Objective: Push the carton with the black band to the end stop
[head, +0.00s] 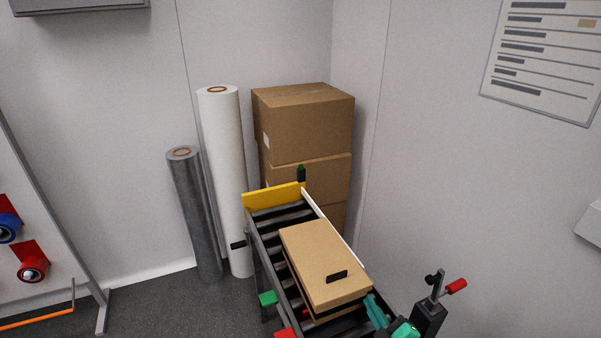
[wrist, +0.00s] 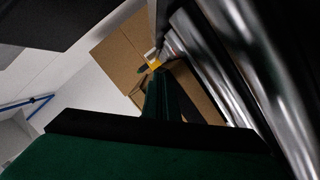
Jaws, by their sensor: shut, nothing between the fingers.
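The carton (head: 318,255) is brown and lies on the roller conveyor in the head view. It has a short black patch on its top near the close end, and a dark strip shows low on its near side. The yellow end stop (head: 272,195) stands across the far end of the conveyor, with bare rollers between it and the carton. My gripper (head: 375,309), teal, is shut and empty at the carton's near right corner; I cannot tell whether it touches. In the wrist view the yellow end stop (wrist: 154,62) shows small; the carton cannot be made out for certain.
The roller conveyor (head: 277,219) has a white side rail on its right. Stacked boxes (head: 305,125), a white roll (head: 225,180) and a grey roll (head: 190,210) stand behind and left. A red-handled fitting (head: 440,290) rises at right.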

